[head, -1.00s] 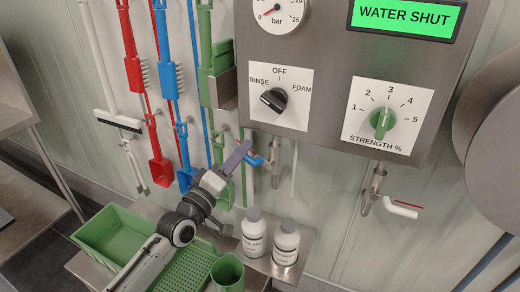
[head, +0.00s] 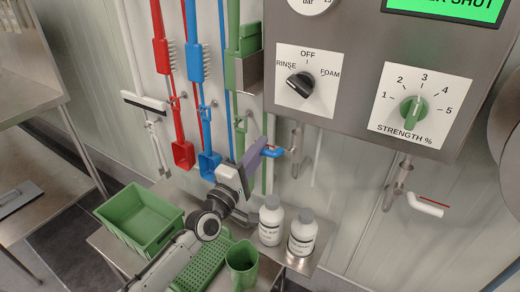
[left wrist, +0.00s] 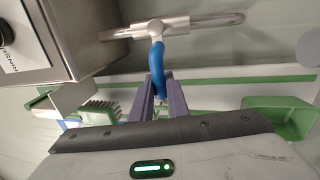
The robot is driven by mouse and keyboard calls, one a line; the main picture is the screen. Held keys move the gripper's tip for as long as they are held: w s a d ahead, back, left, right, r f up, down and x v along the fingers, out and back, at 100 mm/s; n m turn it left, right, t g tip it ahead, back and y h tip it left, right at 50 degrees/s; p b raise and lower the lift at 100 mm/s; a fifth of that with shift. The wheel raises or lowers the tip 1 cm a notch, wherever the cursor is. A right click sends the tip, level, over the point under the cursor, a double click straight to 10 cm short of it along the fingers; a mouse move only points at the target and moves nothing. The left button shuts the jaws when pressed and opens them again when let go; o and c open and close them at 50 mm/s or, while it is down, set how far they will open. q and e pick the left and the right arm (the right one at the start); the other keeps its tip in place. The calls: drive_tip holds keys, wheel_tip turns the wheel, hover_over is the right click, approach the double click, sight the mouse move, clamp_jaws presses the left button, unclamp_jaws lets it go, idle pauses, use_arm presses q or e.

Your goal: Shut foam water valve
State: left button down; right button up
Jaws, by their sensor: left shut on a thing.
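A blue valve handle (head: 273,152) sticks out to the left of a steel pipe valve (head: 296,150) below the control panel. My left gripper (head: 259,154) reaches up to it from the lower left, its purple fingers around the handle. In the left wrist view the blue handle (left wrist: 157,62) runs down from the steel valve (left wrist: 160,27) between the two fingers (left wrist: 158,92), which are shut on it. A second valve with a white handle (head: 426,205) hangs further right. The green display (head: 447,8) is cut off at the top and reads "ER SHUT". My right gripper is not in view.
The steel panel (head: 350,90) carries a black selector knob (head: 300,85) and a green strength knob (head: 413,110). Two white bottles, a green cup (head: 241,264) and a green bin (head: 140,222) stand on the shelf below. Red and blue brushes hang at the left.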

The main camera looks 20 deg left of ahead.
use_arm(q)
drive_tip(key=shift+f, duration=0.1)
drive_tip(key=c, duration=1.7)
unclamp_jaws()
drive_tip(key=b+v, duration=0.1)
drive_tip(key=v, duration=0.9)
drive_tip(key=shift+s, duration=0.15)
